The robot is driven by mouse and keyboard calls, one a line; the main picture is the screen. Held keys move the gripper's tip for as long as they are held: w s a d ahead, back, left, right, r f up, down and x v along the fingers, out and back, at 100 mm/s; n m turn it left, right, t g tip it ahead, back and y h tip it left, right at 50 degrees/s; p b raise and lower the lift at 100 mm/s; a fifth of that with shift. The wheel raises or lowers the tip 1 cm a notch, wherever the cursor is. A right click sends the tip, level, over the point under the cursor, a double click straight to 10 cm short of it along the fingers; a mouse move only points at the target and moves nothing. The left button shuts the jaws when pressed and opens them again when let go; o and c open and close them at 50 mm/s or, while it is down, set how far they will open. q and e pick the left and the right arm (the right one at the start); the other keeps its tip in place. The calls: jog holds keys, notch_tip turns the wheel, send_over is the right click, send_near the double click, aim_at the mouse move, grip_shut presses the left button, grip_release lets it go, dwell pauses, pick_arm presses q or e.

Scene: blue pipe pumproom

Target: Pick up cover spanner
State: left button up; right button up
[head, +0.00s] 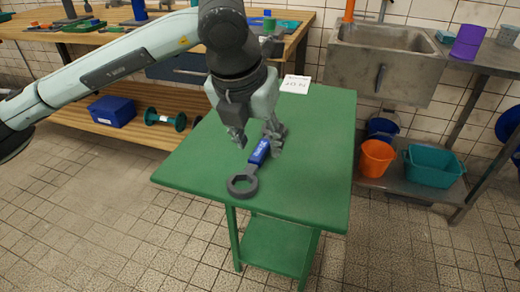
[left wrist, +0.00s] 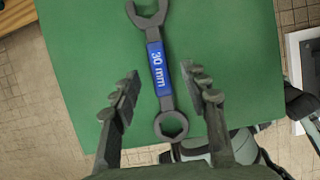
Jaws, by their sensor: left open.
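The cover spanner (head: 243,184) lies on a small green table (head: 310,165) in the head view. It is dark grey with a blue middle and a ring at the near end; its far end is partly hidden by my gripper. In the left wrist view the spanner (left wrist: 171,123) shows a blue "30 mm" label, and its other end is cut by the top edge. My left gripper (head: 257,142) is open over the spanner, pointing down. In the left wrist view its fingers (left wrist: 160,88) stand on either side of the blue part, with gaps. My right gripper is not in view.
A wooden workbench (head: 130,130) with tools is behind to the left. A metal sink (head: 385,65), an orange bucket (head: 376,158) and a teal basin (head: 433,167) are at the right. The tabletop around the spanner is clear.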

pick_arm(q)
jog(key=shift+x, duration=0.9)
jog(key=shift+c, duration=0.3)
grip_shut()
